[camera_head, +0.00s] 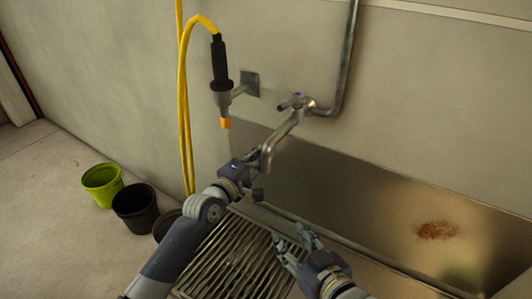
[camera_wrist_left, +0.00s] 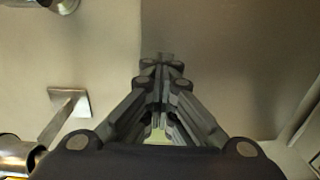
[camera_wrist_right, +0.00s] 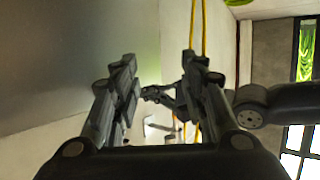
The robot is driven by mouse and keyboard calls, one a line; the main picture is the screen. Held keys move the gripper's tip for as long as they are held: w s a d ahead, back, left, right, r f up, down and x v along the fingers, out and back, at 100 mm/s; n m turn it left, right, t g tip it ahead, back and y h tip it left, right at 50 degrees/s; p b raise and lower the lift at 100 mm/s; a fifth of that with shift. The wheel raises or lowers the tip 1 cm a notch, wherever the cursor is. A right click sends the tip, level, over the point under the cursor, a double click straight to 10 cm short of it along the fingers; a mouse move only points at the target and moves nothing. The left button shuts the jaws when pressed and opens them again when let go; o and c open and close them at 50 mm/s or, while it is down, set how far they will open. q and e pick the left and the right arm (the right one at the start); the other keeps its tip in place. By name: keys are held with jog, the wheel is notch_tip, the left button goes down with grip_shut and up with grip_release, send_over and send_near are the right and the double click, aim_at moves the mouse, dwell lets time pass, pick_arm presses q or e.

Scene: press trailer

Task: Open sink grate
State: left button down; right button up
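The sink grate (camera_head: 232,262) is a slatted metal grid lying flat at the bottom middle of the head view, partly hidden by my arms. My right gripper (camera_head: 291,238) is open and empty over the grate's right side; whether it touches the grate I cannot tell. Its two fingers stand apart in the right wrist view (camera_wrist_right: 158,68). My left gripper (camera_head: 254,160) is up by the faucet spout, above the grate's far end. In the left wrist view (camera_wrist_left: 161,62) its fingertips come together with nothing seen between them.
A metal faucet (camera_head: 292,112) juts from the wall above the grate. A yellow hose (camera_head: 183,90) with a black sprayer (camera_head: 219,62) hangs at left. Green (camera_head: 102,185) and black (camera_head: 136,205) buckets stand on the left floor.

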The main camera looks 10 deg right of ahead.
pick_arm(q)
jog(key=shift+b+x, duration=0.95)
jog(key=shift+x, duration=0.05)
pick_arm(e)
notch_tip(320, 180, up, 10)
jog(key=w+a+t+y, duration=0.1)
jog(key=w+t, duration=0.1)
jog(key=t, duration=0.3)
jog(key=shift+a+f+t+y, duration=0.15)
jog(key=shift+a+t+y, duration=0.15)
jog(key=shift+a+y, duration=0.1)
pick_arm(q)
jog(key=shift+r, duration=0.1)
pick_arm(e)
jog(key=shift+s, duration=0.1)
pick_arm(q)
jog(key=c, duration=1.5)
grip_release()
